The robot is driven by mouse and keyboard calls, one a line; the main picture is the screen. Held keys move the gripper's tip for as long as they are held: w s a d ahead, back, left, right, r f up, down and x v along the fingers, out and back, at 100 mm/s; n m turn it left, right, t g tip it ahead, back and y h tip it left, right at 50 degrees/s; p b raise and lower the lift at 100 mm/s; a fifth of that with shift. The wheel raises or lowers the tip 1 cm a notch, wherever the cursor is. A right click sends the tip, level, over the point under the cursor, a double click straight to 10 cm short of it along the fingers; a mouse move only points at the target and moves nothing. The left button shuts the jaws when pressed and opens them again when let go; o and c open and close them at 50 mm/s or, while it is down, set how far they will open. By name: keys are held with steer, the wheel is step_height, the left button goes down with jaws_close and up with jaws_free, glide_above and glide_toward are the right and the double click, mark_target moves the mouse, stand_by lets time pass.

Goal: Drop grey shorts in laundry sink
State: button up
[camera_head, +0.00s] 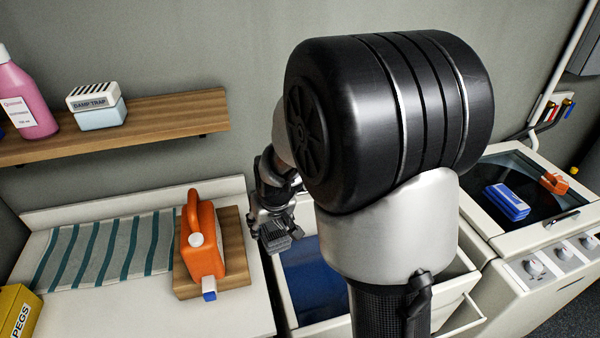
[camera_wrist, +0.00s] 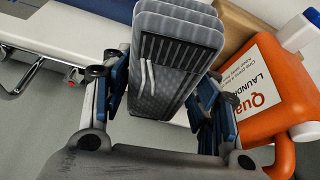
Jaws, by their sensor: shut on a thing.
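My gripper (camera_head: 268,215) is shut on the grey shorts (camera_wrist: 175,60), a folded, ribbed dark-grey bundle with pale stripes on one face. In the head view the shorts (camera_head: 275,238) hang just below the fingers, near the counter's right edge. In the wrist view the bundle sits between the blue-padded fingers (camera_wrist: 165,95). The laundry sink (camera_head: 305,275), a white-rimmed basin with a blue inside, lies below and to the right of my gripper. My arm hides much of it. I cannot tell whether the shorts are over its rim.
An orange laundry bottle (camera_head: 203,245) stands on a wooden board (camera_head: 236,262) close left of my gripper; it also shows in the wrist view (camera_wrist: 270,85). A striped cloth (camera_head: 105,250) covers the counter.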

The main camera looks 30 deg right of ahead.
steer(key=w+d+m, duration=0.1)
steer(key=w+d, duration=0.2)
steer(key=d, duration=0.6)
steer(key=w+d+m, duration=0.1)
steer(key=w+d, duration=0.1)
steer(key=d, duration=0.8)
step_height(320, 180, down, 10)
steer(key=b, duration=0.5)
steer(key=shift+w+a+f+h+b, duration=0.15)
steer(key=shift+a+h+b, duration=0.05)
steer(key=shift+h+b, duration=0.2)
steer(key=o, duration=1.2)
steer(key=v, duration=1.2)
